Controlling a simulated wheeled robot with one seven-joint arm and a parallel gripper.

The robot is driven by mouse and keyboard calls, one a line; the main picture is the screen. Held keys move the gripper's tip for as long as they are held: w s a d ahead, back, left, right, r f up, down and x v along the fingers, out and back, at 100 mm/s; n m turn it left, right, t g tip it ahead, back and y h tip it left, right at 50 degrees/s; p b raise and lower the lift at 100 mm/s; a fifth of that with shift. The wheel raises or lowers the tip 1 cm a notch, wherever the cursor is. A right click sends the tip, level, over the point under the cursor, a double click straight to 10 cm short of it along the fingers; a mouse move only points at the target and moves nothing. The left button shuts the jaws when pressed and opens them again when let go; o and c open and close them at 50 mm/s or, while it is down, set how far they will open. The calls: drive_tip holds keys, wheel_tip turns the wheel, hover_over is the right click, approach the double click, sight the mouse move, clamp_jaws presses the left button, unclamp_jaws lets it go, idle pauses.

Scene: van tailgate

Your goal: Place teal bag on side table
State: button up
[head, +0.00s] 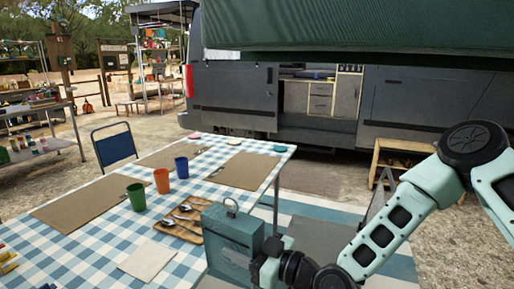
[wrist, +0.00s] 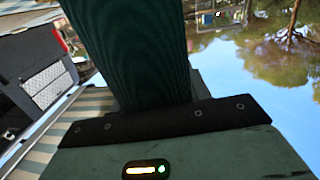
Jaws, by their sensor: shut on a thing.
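The teal bag (head: 226,236) is a boxy upright shape with a small handle on top, in the lower middle of the head view. My gripper (head: 262,264) is shut on the bag at its lower right side. The bag overlaps the near right edge of the checkered table in the picture; I cannot tell whether it touches that table. A low wooden table (head: 404,146) stands by the van at right, partly behind my arm; it may be the side table. The wrist view is tilted and does not show the grip clearly.
The checkered table (head: 95,245) holds green (head: 136,197), orange (head: 161,181) and blue cups (head: 182,167), brown mats, and a wooden tray (head: 188,231) with cutlery. A blue chair (head: 115,147) stands behind it. A striped mat (head: 310,213) covers ground between table and van.

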drive_tip(key=w+d+f+m+t+h+p, duration=0.1)
drive_tip(key=w+d+f+m+t+h, duration=0.1)
drive_tip(key=d, duration=0.4)
drive_tip(key=w+d+f+m+t+h+p, duration=0.1)
drive_tip(key=w+d+f+t, duration=0.1)
drive_tip(key=d, duration=0.5)
drive_tip(key=s+d+f+m+t+h+p, duration=0.1)
drive_tip(key=s+d+m+h+p, duration=0.1)
drive_tip(key=d, duration=0.5)
drive_tip(key=s+d+f+m+t+h+p, duration=0.2)
drive_tip(key=s+d+m+h, duration=0.1)
drive_tip(key=d+h, duration=0.3)
drive_tip(key=s+d+f+m+t+h+p, duration=0.2)
drive_tip(key=d+m+h, duration=0.2)
drive_tip(key=d, duration=0.5)
drive_tip(key=shift+s+d+f+h, duration=0.25)
drive_tip(key=shift+s+d+h, duration=0.05)
drive_tip(key=shift+s+d, duration=0.05)
